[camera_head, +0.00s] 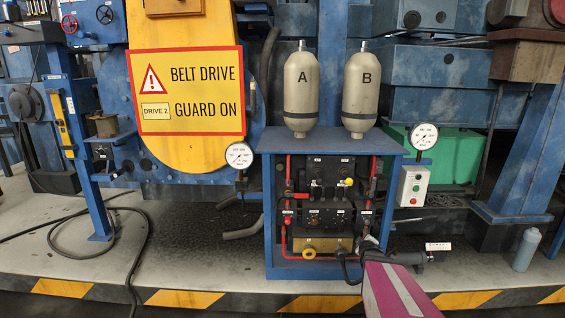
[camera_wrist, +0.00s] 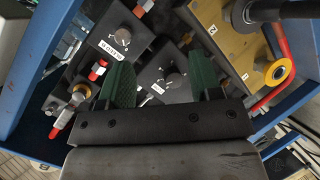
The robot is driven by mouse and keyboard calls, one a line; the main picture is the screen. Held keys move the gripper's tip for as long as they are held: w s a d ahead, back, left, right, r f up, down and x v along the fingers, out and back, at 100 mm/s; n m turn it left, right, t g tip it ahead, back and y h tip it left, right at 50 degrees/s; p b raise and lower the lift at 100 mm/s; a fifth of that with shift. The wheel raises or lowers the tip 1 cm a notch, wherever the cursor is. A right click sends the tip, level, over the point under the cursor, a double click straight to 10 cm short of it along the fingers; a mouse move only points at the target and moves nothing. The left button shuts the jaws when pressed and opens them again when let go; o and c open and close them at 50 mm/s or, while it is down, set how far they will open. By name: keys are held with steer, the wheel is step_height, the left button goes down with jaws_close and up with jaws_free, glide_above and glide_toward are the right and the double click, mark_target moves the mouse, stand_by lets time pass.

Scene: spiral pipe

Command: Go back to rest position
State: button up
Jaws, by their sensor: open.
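My gripper (camera_wrist: 164,78) shows in the wrist view with its two green fingers spread apart and nothing between them. The fingers point at the black control blocks inside the blue cabinet (camera_head: 268,215). A dark block with a round knob (camera_wrist: 172,82) lies beyond the gap between the fingers. Another knob (camera_wrist: 122,37) sits on a block at upper left. In the head view my arm comes in from the bottom right and ends at the cabinet's lower right front. The fingers are hard to make out there. I cannot tell whether they touch anything.
Red pipes (camera_head: 289,190) run inside the cabinet. A brass block (camera_wrist: 228,40) and a yellow ring (camera_wrist: 279,71) lie right of the fingers. Gauges (camera_head: 239,156) flank the cabinet, and bottles A (camera_head: 301,85) and B (camera_head: 361,85) stand on it.

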steer(key=s+a+r+m+g+y, duration=0.2)
steer(key=s+a+m+g+y, duration=0.1)
steer(key=s+a+m+g, duration=0.6)
steer(key=s+a+g, duration=0.4)
steer(key=s+a, duration=0.5)
steer(key=s, duration=0.3)
steer(key=shift+s+a+r, duration=0.15)
steer(key=shift+s+a, duration=0.1)
steer(key=shift+a, duration=0.05)
steer(key=shift+d, duration=0.1)
